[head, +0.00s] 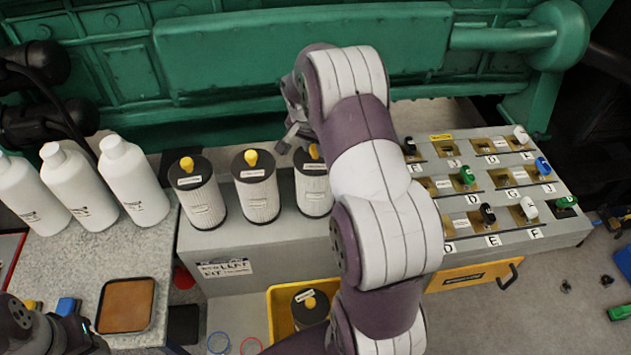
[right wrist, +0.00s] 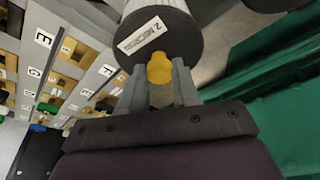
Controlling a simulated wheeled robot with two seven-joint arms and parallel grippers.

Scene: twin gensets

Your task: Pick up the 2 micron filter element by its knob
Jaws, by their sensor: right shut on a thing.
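The 2 micron filter element (right wrist: 165,30) fills the top of the right wrist view, with a dark cap, a "2 MICRON" label and a yellow knob (right wrist: 159,68). My right gripper (right wrist: 157,76) is shut on that knob, one grey finger on each side. In the head view my right gripper (head: 296,135) is at the top of the rightmost of three white pleated filters (head: 314,190), which my arm partly covers. That filter looks upright on the grey bench, but I cannot tell whether it touches it. A dark part of my left arm shows at the lower left; its jaws are unclear.
Two similar filters (head: 205,200) (head: 260,195) stand close on the left. A yellow bin (head: 283,300) in front holds another dark-capped filter (head: 310,307). White bottles (head: 135,185) stand at left. A lettered rack (head: 560,225) is at right, a green engine (head: 240,50) behind.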

